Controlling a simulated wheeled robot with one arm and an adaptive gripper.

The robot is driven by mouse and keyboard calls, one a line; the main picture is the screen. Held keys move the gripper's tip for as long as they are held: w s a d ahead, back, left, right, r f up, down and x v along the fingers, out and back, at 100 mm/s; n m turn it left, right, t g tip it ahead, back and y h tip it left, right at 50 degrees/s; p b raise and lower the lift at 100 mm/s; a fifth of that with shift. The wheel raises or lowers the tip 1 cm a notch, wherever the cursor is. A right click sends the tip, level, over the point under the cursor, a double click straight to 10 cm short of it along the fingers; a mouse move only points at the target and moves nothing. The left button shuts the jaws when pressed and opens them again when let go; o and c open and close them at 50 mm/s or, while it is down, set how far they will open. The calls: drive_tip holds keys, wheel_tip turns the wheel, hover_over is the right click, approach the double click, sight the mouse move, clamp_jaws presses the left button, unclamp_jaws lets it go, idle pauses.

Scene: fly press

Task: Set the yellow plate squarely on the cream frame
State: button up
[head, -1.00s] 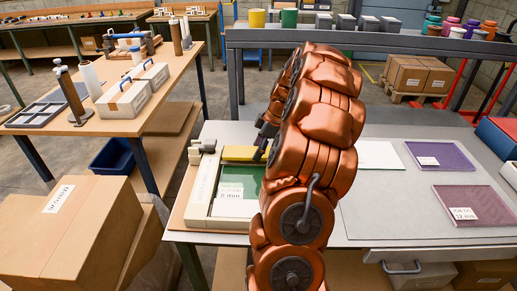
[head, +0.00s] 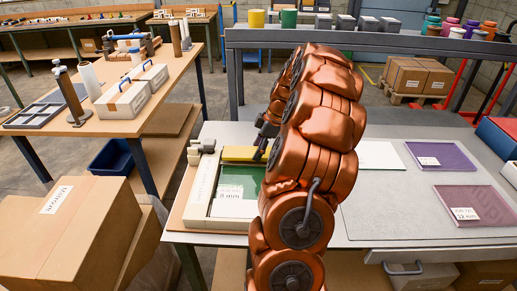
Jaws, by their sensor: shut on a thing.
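The cream frame (head: 201,190) lies on the worktable left of my arm. A green panel (head: 238,180) with a white label shows inside it. The yellow plate (head: 238,153) is at the far end of the frame, its right part hidden by my gripper and arm. My gripper (head: 261,150) is at the right end of the yellow plate and shut on it. The fingertips are small and partly hidden behind my arm. I cannot tell whether the plate touches the frame or is held just above it.
A white sheet (head: 380,155) and two purple plates, one far (head: 440,156) and one near (head: 474,205), lie on the table to the right. A grey clamp-like part (head: 204,146) stands at the frame's far left corner. Cardboard boxes (head: 70,230) stand at the left front.

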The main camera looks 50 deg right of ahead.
drive_tip(key=shift+f+b, duration=0.6)
drive_tip(key=shift+f, duration=0.05)
drive_tip(key=o, duration=1.3)
drive_tip(key=shift+o, duration=0.2)
drive_tip(key=shift+r, duration=0.1)
drive_tip(key=v, duration=1.2)
